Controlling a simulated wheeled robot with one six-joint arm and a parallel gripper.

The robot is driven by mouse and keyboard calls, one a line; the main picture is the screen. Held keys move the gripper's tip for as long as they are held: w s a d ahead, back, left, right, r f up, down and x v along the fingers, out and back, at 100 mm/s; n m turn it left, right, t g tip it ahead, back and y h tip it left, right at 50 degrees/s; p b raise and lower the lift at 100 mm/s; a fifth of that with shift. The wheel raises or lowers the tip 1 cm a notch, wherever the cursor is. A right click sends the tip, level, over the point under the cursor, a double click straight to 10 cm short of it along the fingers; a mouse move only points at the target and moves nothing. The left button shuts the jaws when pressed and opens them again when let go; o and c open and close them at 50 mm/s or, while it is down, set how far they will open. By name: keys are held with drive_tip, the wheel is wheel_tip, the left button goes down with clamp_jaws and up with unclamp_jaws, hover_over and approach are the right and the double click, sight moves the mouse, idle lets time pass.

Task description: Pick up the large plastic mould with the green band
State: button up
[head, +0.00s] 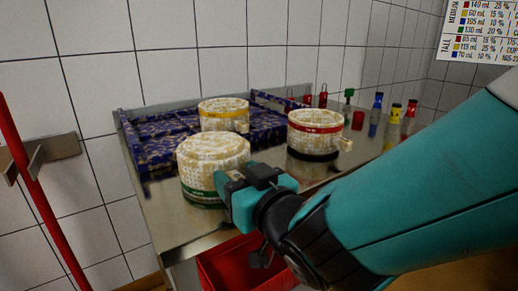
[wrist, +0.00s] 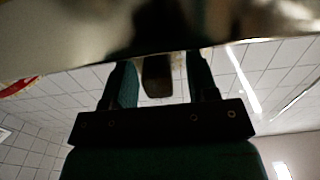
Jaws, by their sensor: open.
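The large mould with the green band (head: 213,160) stands upright near the front edge of the metal table. It is a pale, mottled cylinder, and the green band runs round its lower part. My gripper (head: 232,190) is at its lower right front side in the head view and covers part of the band. Whether it touches the mould I cannot tell. In the wrist view my gripper (wrist: 160,68) is open, with a dark, blurred shape between the fingers that I cannot identify. The mould is not clearly recognisable there.
A mould with a yellow band (head: 224,115) stands behind, by a blue patterned tray (head: 150,158). A mould with a red band (head: 316,137) stands to the right. Small coloured items, including a blue-topped one (head: 377,103), line the right. A red bin (head: 225,268) is below the table (head: 185,230).

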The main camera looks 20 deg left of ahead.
drive_tip(key=shift+w+a, duration=0.15)
clamp_jaws()
drive_tip(key=shift+r, duration=0.1)
wheel_tip(320, 180, up, 20)
drive_tip(key=p, duration=0.4)
idle(0.4)
